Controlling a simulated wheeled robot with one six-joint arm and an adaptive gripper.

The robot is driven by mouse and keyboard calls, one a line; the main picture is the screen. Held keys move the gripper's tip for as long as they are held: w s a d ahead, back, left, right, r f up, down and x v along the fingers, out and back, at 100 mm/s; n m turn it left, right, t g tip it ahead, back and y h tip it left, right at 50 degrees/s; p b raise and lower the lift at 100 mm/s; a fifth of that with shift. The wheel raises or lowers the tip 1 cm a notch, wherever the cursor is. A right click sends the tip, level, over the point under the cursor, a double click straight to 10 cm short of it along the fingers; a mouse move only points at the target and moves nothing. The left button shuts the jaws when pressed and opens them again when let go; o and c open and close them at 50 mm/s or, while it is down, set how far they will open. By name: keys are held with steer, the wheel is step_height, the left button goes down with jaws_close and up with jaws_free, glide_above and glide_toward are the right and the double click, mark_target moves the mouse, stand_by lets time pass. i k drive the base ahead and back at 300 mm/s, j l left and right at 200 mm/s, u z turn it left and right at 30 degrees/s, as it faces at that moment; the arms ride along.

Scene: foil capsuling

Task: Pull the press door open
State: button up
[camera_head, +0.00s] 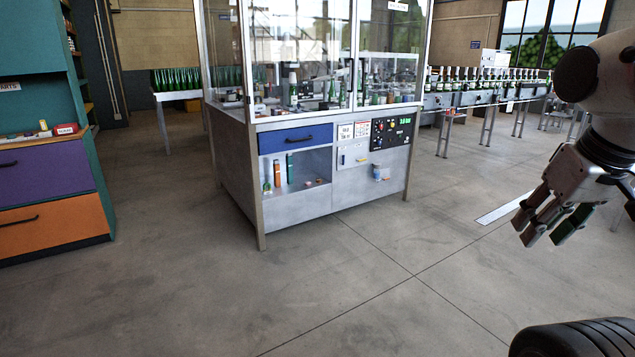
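The panels look closed. Bottles and machine parts show behind the glass. My gripper (600,218) hangs at the right edge, pointing down, well away from the press and touching nothing.
Below the glass are a blue drawer (295,138), an open shelf and a control panel (393,132). A bottle conveyor (480,97) runs off right. A parts cabinet (50,190) stands left. A table of green bottles (180,94) is behind. The floor in front is clear.

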mark_target(249, 101)
steer(key=i, duration=2.65)
